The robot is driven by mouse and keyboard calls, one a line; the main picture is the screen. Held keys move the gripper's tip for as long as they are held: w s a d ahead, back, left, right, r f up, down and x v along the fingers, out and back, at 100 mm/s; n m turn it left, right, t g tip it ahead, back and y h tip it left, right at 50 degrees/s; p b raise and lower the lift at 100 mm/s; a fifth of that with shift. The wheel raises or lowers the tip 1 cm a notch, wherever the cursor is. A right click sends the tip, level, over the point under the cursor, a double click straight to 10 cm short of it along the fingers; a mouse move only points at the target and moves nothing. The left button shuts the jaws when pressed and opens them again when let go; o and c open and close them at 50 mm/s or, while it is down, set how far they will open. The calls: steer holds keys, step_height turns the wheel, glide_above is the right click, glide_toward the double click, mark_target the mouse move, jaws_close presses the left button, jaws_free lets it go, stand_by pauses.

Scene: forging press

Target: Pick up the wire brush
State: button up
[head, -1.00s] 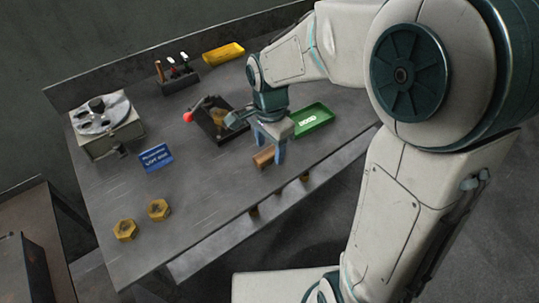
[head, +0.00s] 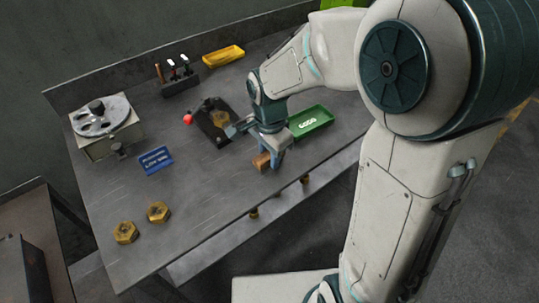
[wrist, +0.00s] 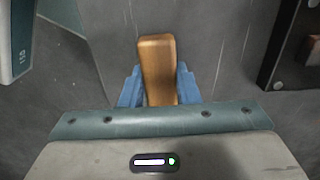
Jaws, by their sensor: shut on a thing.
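The wire brush (head: 261,161) shows as a wooden block near the table's front edge in the head view. In the wrist view its wooden handle (wrist: 157,62) stands out between the two blue fingers. My gripper (head: 271,163) is shut on it, with a finger against each side. The bristles are hidden, and I cannot tell whether the brush touches the table.
A green tray marked GOOD (head: 311,121) lies just right of my gripper. A dark fixture (head: 212,126) with a red knob (head: 187,119) is behind left. The table's front middle is clear.

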steer(key=r, duration=0.4)
steer(key=shift+w+d+r, duration=0.15)
steer(key=shift+d+r, duration=0.1)
steer(key=shift+d, duration=0.15)
steer(key=w+d+r, duration=0.3)
steer(key=d+r, duration=0.3)
steer(key=d, duration=0.4)
steer(key=shift+d+r, duration=0.2)
steer(key=shift+d, duration=0.05)
steer(key=shift+o, duration=1.2)
steer(key=shift+c, duration=0.4)
